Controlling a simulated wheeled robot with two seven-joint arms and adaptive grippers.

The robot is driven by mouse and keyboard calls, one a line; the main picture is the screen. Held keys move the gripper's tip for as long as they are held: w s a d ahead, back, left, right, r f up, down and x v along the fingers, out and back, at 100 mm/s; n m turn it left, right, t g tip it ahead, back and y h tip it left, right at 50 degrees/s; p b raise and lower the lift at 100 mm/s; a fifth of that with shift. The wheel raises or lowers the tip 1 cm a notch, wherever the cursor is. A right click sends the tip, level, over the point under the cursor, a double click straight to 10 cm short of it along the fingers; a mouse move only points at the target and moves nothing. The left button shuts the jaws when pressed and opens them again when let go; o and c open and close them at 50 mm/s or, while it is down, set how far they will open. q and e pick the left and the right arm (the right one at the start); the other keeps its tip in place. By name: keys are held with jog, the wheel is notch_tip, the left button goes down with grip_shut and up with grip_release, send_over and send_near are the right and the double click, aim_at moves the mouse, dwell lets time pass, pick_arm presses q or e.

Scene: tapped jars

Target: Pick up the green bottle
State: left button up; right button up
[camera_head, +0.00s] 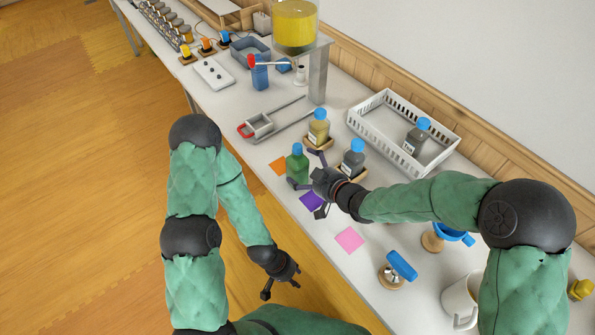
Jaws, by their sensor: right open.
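The green bottle (297,166) with a blue cap stands upright on the white table, beside an orange square. My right gripper (308,171) is at the bottle's right side with its fingers spread apart. One finger is near the bottle's base and the other reaches behind its right side. I cannot tell whether either finger touches it. My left gripper (281,291) hangs low in front of the table edge, open and empty, away from the bottle.
A yellow bottle (319,129) and a grey bottle (353,160) stand on wooden holders close behind the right gripper. A white basket (371,110) holds another grey bottle (415,137). Purple (311,201) and pink (349,240) squares lie on the table. A blue-handled tap (400,266) stands nearer.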

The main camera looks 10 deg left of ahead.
aim_at(307, 171)
jog(key=x, duration=0.2)
jog(key=shift+w+a+f+b, duration=0.1)
jog(key=shift+a+f+b, duration=0.1)
jog(key=shift+f+b, duration=0.2)
jog(key=shift+w+a, duration=0.2)
jog(key=shift+a, duration=0.05)
jog(key=c, duration=1.4)
jog(key=shift+r, duration=0.1)
jog(key=shift+c, duration=0.2)
